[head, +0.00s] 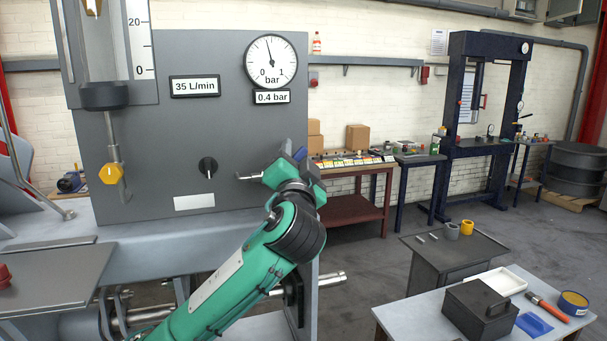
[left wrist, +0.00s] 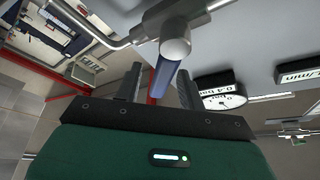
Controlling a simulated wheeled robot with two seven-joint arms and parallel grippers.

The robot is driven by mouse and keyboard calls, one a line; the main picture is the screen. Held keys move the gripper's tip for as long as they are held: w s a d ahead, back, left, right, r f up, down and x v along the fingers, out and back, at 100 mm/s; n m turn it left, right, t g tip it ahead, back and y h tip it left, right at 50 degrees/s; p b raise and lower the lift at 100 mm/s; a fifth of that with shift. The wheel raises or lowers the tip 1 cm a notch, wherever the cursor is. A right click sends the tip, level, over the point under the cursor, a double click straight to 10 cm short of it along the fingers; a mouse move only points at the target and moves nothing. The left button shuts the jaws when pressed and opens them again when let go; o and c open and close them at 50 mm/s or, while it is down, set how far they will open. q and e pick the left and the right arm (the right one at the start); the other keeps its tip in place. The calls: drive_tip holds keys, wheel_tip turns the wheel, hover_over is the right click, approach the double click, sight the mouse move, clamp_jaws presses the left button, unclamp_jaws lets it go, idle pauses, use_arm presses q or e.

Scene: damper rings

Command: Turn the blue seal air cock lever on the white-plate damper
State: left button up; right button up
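The blue lever (left wrist: 165,76) hangs from a grey round cock body (left wrist: 175,42) on a metal pipe in the left wrist view. My left gripper (left wrist: 156,92) is open, with one finger on each side of the lever and a visible gap to it. In the head view my left gripper (head: 292,168) is at the right edge of the grey panel (head: 150,155); a bit of blue (head: 300,153) shows beside it, and it hides most of the cock. A blank white plate (head: 194,202) is on the panel. My right gripper is not in view.
The panel carries a round gauge (head: 270,62), a black knob (head: 208,167) and a yellow knob (head: 111,173). A low table (head: 400,318) at the lower right holds a black box (head: 480,308) and a white tray (head: 496,281).

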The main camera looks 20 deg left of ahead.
use_arm(q)
drive_tip(key=shift+v, duration=1)
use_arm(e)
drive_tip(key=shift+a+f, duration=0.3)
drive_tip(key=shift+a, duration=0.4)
use_arm(q)
drive_tip(key=shift+r, duration=0.1)
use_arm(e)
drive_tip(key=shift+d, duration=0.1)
use_arm(q)
drive_tip(key=b+v, duration=0.1)
drive_tip(key=v, duration=0.5)
drive_tip(key=shift+b, duration=0.4)
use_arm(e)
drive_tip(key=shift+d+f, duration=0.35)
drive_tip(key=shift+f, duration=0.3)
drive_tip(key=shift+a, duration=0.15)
